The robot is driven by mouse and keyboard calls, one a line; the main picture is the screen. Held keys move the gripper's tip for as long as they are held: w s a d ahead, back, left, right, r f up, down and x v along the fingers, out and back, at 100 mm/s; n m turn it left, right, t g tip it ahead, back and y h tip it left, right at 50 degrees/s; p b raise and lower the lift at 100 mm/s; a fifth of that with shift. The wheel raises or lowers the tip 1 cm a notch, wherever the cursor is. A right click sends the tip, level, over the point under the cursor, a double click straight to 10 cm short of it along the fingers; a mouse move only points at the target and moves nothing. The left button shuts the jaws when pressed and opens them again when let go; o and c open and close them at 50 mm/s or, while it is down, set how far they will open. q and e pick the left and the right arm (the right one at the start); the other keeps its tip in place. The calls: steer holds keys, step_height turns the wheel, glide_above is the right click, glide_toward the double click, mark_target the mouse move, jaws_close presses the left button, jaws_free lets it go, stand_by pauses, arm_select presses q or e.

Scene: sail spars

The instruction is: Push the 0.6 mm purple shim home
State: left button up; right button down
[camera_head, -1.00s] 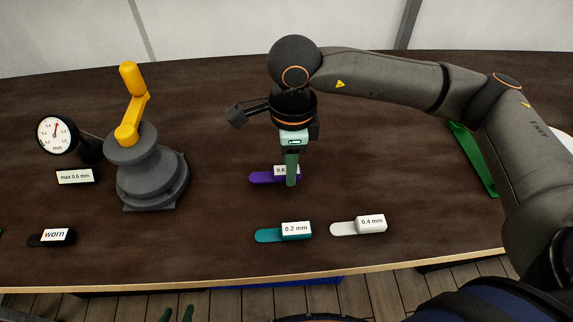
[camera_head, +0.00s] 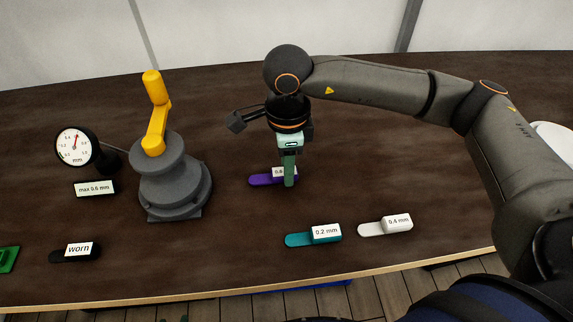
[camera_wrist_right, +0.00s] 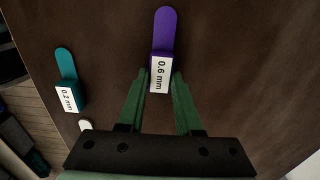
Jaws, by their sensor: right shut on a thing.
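The purple 0.6 mm shim (camera_head: 261,181) is a flat tongue with a white-labelled block. My right gripper (camera_head: 289,180) points down with its green fingers on either side of that block. In the right wrist view the purple shim (camera_wrist_right: 165,34) points away from the fingers, and the gripper (camera_wrist_right: 160,85) is shut on its labelled end. How far the shim is above the table is hard to tell. A grey round pedestal (camera_head: 174,185) with a yellow lever (camera_head: 155,115) stands to the left, apart from the shim. My left gripper is out of view.
A dial gauge (camera_head: 78,147) and a "max 0.6 mm" sign (camera_head: 95,188) stand left of the pedestal. A teal 0.2 mm shim (camera_head: 313,236), a white 0.4 mm shim (camera_head: 385,226) and a black "worn" piece (camera_head: 75,252) lie nearer the front edge. The table between shim and pedestal is clear.

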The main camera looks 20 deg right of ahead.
mark_target(265, 179)
steer(key=shift+f+b, duration=0.15)
steer(key=shift+b, duration=0.3)
steer(key=shift+a, duration=0.3)
steer(key=shift+w+a, duration=0.2)
steer(key=shift+a, duration=0.4)
steer(key=shift+w+a, duration=0.2)
steer(key=shift+a, duration=0.4)
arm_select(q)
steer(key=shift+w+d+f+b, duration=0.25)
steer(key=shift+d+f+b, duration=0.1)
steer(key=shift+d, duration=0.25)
arm_select(e)
steer(key=shift+w+a+r, duration=0.2)
steer(key=shift+a, duration=0.5)
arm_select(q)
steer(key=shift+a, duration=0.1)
arm_select(e)
steer(key=shift+f, duration=0.1)
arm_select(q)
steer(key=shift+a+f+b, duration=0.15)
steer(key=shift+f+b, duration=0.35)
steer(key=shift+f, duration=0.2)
arm_select(e)
steer(key=shift+f, duration=0.25)
